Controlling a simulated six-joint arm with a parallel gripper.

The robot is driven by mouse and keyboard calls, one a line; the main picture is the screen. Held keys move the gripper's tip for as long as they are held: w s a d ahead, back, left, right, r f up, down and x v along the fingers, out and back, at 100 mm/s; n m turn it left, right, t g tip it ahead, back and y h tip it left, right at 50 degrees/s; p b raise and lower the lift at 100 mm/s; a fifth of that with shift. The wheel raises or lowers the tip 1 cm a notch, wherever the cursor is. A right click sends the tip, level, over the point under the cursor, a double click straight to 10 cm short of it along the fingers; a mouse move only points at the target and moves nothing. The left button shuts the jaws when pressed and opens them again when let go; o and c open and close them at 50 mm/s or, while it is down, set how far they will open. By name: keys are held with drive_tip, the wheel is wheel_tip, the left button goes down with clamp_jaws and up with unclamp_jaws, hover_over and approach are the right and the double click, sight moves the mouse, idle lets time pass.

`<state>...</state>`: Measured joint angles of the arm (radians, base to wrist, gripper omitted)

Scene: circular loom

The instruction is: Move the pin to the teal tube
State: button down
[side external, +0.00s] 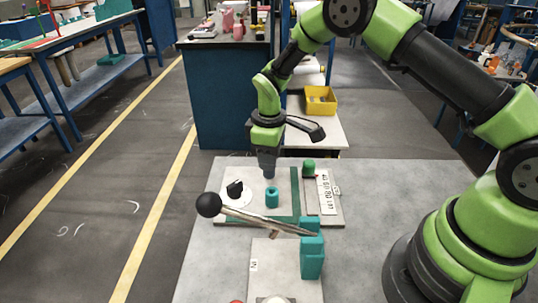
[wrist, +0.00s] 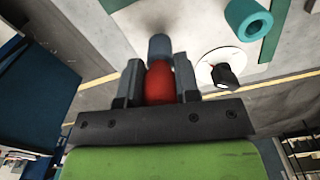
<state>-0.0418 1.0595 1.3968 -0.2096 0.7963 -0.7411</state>
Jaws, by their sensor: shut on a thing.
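My gripper (wrist: 160,82) is shut on the pin (wrist: 159,84), which shows a red part between the fingers and a grey cylindrical part beyond them. In the side view my gripper (side external: 268,160) points down over the board, close above and behind the teal tube (side external: 272,198). The pin's red part is hidden there. The tube is a short upright ring with an open hole. It also shows at the upper right of the wrist view (wrist: 248,20), apart from the pin.
A black knob (side external: 234,188) on a white dial stands left of the tube. A lever with a black ball (side external: 208,204) crosses in front, near teal blocks (side external: 311,262). A green cylinder (side external: 309,167) stands to the right. A yellow bin (side external: 320,100) is behind.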

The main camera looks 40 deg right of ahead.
drive_tip(key=shift+r, duration=2.75)
drive_tip(key=s+a+r, duration=0.5)
drive_tip(key=s+r, duration=0.1)
drive_tip(key=s, duration=0.1)
wheel_tip(320, 180, down, 6)
drive_tip(key=shift+w+a+f, duration=0.15)
drive_tip(key=shift+w+a, duration=0.05)
drive_tip(key=shift+f, duration=0.35)
drive_tip(key=shift+f, duration=0.75)
drive_tip(key=shift+f, duration=0.1)
